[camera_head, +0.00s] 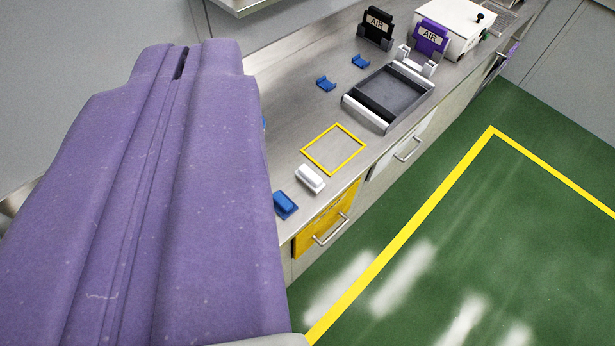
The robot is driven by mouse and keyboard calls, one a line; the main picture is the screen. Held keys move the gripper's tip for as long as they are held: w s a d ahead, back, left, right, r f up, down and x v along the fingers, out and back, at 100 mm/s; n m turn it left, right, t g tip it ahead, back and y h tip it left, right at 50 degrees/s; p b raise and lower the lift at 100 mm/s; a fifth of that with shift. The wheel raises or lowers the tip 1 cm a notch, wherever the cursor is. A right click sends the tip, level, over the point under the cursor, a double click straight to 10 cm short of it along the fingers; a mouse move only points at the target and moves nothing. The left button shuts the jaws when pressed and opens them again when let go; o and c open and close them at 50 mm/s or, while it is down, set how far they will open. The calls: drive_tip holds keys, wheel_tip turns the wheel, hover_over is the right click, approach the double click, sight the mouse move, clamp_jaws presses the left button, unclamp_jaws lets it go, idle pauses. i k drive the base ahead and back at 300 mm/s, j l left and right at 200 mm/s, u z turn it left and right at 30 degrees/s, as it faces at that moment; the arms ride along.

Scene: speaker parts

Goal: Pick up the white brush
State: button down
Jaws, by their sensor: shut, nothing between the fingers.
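The white brush (310,178) lies on the steel counter (288,150), close to its front edge and above the yellow drawer. A blue brush (285,204) lies beside it, nearer to me. My purple gripper (181,62) fills the left of the view. Its fingers are shut, with only a narrow slit showing between them, and it holds nothing. It appears to the left of the white brush, apart from it. It hides part of the counter and the wall behind.
A yellow square outline (334,130) marks bare counter beyond the brushes. Farther along are a grey tray (396,96), blue holders (326,84), black and purple AIR pieces (431,38) and a white box (459,27). The green floor (470,220) is clear.

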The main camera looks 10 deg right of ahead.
sight(305, 174)
drive_tip(key=u, duration=0.25)
drive_tip(key=i+l+u, duration=0.15)
drive_tip(key=u, duration=0.2)
drive_tip(key=i+l+u, duration=0.15)
drive_tip(key=u, duration=0.2)
drive_tip(key=l+u, duration=0.35)
drive_tip(key=i+l, duration=0.1)
drive_tip(key=l, duration=0.3)
drive_tip(key=i+l+u, duration=0.15)
drive_tip(key=l, duration=0.25)
drive_tip(key=i+l, duration=0.1)
drive_tip(key=l, duration=0.35)
drive_tip(key=i+l+u, duration=0.15)
drive_tip(key=l, duration=0.25)
drive_tip(key=k, duration=0.05)
